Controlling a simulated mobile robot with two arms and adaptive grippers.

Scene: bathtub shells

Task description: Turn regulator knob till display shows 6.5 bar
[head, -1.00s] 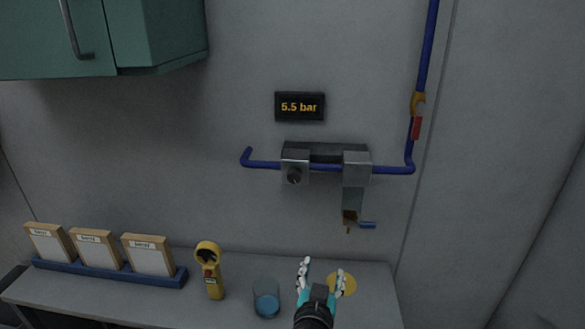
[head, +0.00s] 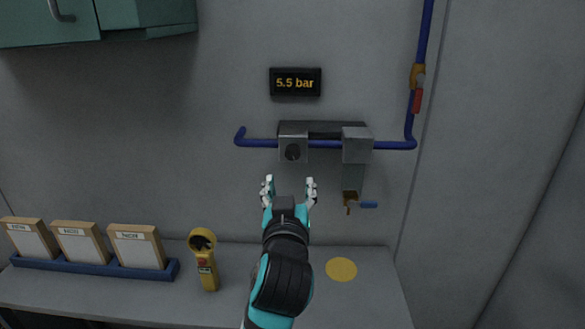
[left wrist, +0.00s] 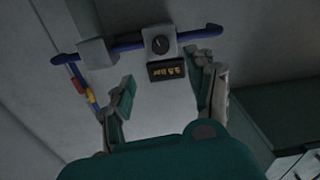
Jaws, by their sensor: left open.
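My right gripper is not in view.
A blue pipe (head: 390,145) runs through the regulator and up the right, with a red-handled valve (head: 417,98). A second block with a blue-handled tap (head: 368,204) is at right.

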